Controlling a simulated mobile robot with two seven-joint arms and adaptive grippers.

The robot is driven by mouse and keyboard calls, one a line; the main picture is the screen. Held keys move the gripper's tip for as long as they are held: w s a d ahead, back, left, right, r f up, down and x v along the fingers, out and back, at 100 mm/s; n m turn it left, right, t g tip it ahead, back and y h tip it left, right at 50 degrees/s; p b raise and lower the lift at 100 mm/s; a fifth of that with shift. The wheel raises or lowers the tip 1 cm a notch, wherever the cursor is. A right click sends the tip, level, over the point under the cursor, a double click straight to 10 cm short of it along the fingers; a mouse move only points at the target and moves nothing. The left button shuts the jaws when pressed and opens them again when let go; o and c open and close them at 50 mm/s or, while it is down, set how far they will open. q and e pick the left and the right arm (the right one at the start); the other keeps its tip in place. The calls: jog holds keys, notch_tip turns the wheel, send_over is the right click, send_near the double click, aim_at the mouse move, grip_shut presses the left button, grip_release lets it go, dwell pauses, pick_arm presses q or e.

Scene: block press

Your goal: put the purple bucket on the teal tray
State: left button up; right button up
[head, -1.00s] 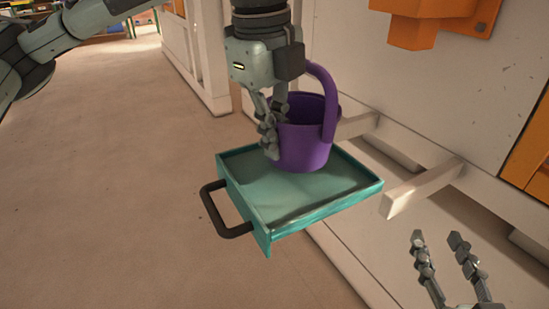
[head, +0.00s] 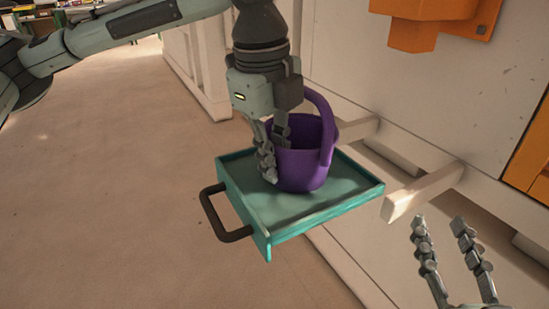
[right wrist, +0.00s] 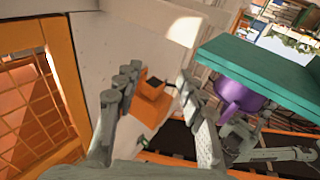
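The purple bucket (head: 304,170) is upright over the teal tray (head: 285,232), toward its back middle. Its base looks to be at the tray's surface; whether it bears its full weight there I cannot tell. Its arched handle stands up on the right side. My left gripper (head: 272,160) is shut on the bucket's left wall, with one finger outside and the other at the rim, its tip partly hidden. My right gripper (head: 439,222) is open and empty, right of the tray. In the right wrist view the bucket (right wrist: 240,97) shows against the tray (right wrist: 265,72).
The tray has a black handle (head: 225,212) on its left side. Two pale bars (head: 425,190) stick out from the white wall (head: 430,100) behind and right of it. An orange fixture (head: 412,30) is on the wall. The floor at left is clear.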

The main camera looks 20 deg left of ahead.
pick_arm(q)
jog(key=shift+o, duration=1)
jog(key=shift+r, duration=0.15)
jog(key=r, duration=0.2)
jog(key=r+p, duration=0.1)
jog(key=r, duration=0.2)
jog(key=shift+s+a+r, duration=0.1)
jog(key=shift+s+r, duration=0.2)
jog(key=shift+r, duration=0.1)
notch_tip(320, 180, up, 6)
jog(key=p, duration=0.1)
jog(key=shift+s+a+p, duration=0.2)
jog(key=shift+s+p, duration=0.2)
pick_arm(e)
jog(key=s+d+f+g+h, duration=0.1)
jog(key=d+f+g+h, duration=0.3)
jog(key=f, duration=0.8)
jog(key=d+g, duration=0.2)
jog(key=d, duration=0.1)
jog(key=shift+s+f+m+g, duration=0.2)
jog(key=shift+f+m+g, duration=0.1)
jog(key=shift+f, duration=0.1)
